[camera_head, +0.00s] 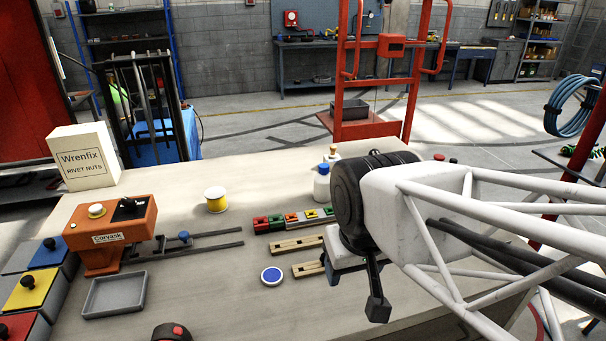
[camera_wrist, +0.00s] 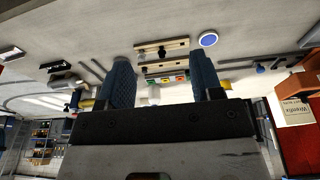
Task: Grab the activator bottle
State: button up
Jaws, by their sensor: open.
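Two small white bottles stand close together at the far part of the bench in the head view. The nearer has a blue cap (camera_head: 321,185), and the one behind has a tan top (camera_head: 333,154). I cannot read a label telling which is the activator bottle. My gripper (camera_wrist: 162,68) is open and empty, its two dark blue ridged fingers apart. In the head view it hangs at the bench's right side, nearer than the bottles, with one dark finger showing. In the wrist view, a pale bottle shape (camera_wrist: 153,93) shows small between the fingers, beyond the coloured blocks.
A row of coloured blocks (camera_head: 292,221) and slotted wooden strips (camera_head: 297,245) lie beside my gripper. A blue-topped disc (camera_head: 271,275), yellow spool (camera_head: 215,200), orange press (camera_head: 110,232), grey tray (camera_head: 114,295) and Wrenfix box (camera_head: 83,157) stand left.

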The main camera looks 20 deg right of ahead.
jog(key=shift+o, duration=0.2)
jog(key=m+t+h, duration=0.2)
jog(key=t+h, duration=0.1)
jog(key=t, duration=0.8)
send_near(324, 166)
jog(key=x, duration=0.2)
jog(key=shift+w+d+r, duration=0.1)
jog(key=shift+w+d, duration=0.2)
jog(key=shift+w, duration=0.1)
jog(key=shift+w, duration=0.1)
jog(key=shift+x, duration=1.2)
jog(key=shift+f+x, duration=0.15)
jog(key=shift+x, duration=1.15)
jog(key=shift+f+x, duration=0.1)
jog(key=shift+x, duration=1.2)
jog(key=shift+a, duration=0.15)
grip_shut()
